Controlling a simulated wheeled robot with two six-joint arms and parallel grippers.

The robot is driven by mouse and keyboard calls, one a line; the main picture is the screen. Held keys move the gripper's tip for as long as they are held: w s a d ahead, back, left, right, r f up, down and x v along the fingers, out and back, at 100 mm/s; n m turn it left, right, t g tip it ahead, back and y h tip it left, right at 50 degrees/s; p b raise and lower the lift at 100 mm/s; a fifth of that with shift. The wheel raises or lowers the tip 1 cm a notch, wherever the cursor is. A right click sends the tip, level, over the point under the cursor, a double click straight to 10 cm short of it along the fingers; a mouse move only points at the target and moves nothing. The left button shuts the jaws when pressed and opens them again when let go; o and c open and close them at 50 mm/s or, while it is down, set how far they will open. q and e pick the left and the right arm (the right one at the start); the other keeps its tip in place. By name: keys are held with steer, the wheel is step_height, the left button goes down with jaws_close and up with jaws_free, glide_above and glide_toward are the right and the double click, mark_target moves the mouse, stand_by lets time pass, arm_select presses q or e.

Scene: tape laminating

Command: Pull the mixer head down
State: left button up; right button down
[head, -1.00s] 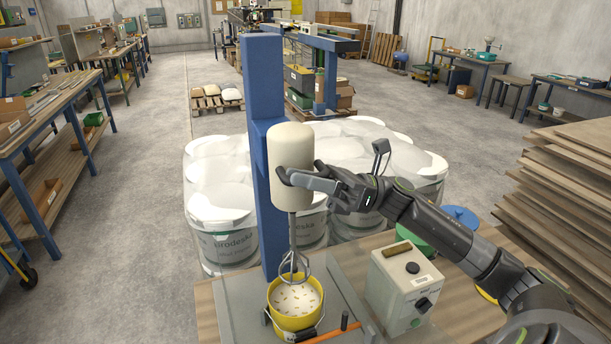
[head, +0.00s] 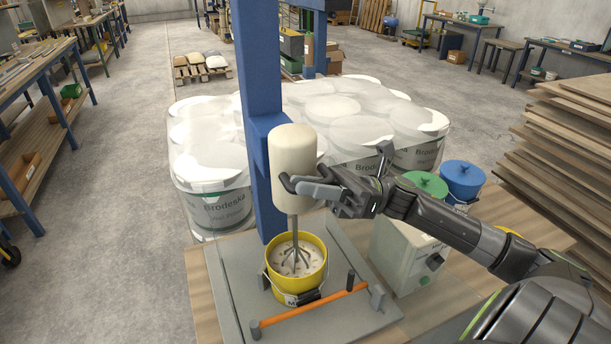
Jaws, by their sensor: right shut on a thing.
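The mixer head (head: 294,150) is a cream cylinder on a blue upright column (head: 259,85). A whisk (head: 295,255) hangs from it, and its lower wires are inside the yellow bucket (head: 283,289), at the pale, speckled contents. The bucket stands on a grey base plate (head: 236,300). My right gripper (head: 290,183) is at the lower part of the mixer head, coming from the right, and is shut on it. The far side of its grip is partly hidden. My left gripper is not in view.
An orange bar (head: 310,309) crosses the plate in front of the bucket. A grey control box (head: 405,255) stands right of the plate. Green-lidded (head: 425,184) and blue-lidded (head: 463,178) buckets stand behind it. Wrapped white buckets (head: 212,165) fill the space behind the column.

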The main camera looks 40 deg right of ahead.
steer(key=c, duration=1.4)
jaws_free()
steer(key=shift+d, duration=0.1)
steer(key=b+v, duration=0.1)
steer(key=v, duration=1.6)
steer(key=shift+d+b, duration=0.2)
steer(key=shift+b, duration=0.1)
steer(key=shift+s, duration=0.1)
